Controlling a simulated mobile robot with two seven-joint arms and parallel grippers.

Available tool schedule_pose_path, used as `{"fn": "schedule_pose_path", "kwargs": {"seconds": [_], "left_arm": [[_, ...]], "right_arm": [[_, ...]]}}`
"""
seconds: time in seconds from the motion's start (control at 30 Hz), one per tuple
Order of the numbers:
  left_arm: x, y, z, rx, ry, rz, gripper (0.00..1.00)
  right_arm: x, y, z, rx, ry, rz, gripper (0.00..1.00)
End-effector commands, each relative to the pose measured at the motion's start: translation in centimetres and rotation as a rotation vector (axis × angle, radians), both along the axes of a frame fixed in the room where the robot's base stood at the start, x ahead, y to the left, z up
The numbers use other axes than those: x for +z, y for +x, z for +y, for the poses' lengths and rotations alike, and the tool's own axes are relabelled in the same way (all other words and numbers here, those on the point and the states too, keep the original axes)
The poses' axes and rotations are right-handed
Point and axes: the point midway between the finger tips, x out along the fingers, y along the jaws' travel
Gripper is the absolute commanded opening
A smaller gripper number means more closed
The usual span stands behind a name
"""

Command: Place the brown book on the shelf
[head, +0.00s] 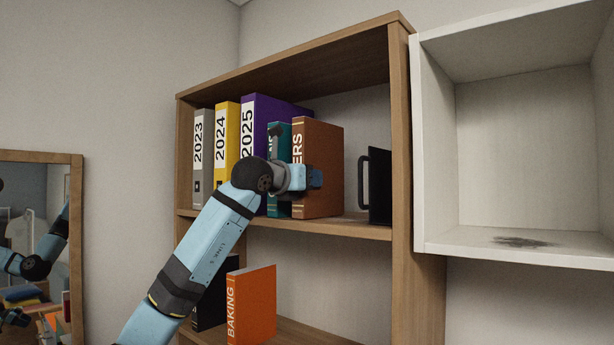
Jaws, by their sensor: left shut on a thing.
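The brown book (325,160) stands upright on the upper board of the wooden shelf (330,228), just right of a teal book (284,208). Part of its spine lettering is hidden by my left gripper. My left gripper (314,178) is at the brown book's spine and shut on the book; its fingertips only partly show.
Grey, yellow and purple binders (261,111) stand left of the books. A black bookend (378,185) stands to the right, with a gap between. An orange book (252,305) is on the lower board. An empty white cubby (520,150) hangs at right; a mirror (77,245) is at left.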

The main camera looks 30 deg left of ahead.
Motion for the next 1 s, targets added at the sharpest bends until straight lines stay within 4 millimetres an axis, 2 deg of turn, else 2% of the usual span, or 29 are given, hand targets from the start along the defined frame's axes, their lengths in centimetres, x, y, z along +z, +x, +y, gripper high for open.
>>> {"fn": "schedule_pose_path", "kwargs": {"seconds": [0.27, 0.3, 0.4, 0.77, 0.87, 1.0], "left_arm": [[-0.3, -0.1, 0.0, -0.001, 0.000, -0.004, 0.00], [-0.3, 0.0, 0.0, -0.001, 0.000, -0.001, 0.43], [-0.3, 0.0, 0.0, -0.001, 0.000, 0.000, 0.64], [0.3, -0.1, 0.0, -0.001, 0.000, -0.001, 0.64], [-0.2, -1.6, 0.2, 0.000, 0.000, -0.004, 0.64], [-0.3, -4.5, 0.4, 0.000, 0.003, -0.004, 0.64]], "right_arm": [[-0.6, -0.1, 0.0, -0.001, 0.000, 0.002, 0.64], [-0.5, -0.1, 0.0, -0.001, 0.001, 0.002, 0.64], [-0.6, -0.1, 0.0, -0.001, 0.001, 0.004, 0.64], [0.0, -0.1, 0.0, -0.001, 0.001, 0.003, 0.64], [-0.9, 0.0, 0.0, -0.001, 0.002, 0.000, 0.64], [-2.1, 0.0, 0.1, 0.000, 0.005, 0.002, 0.64]]}}
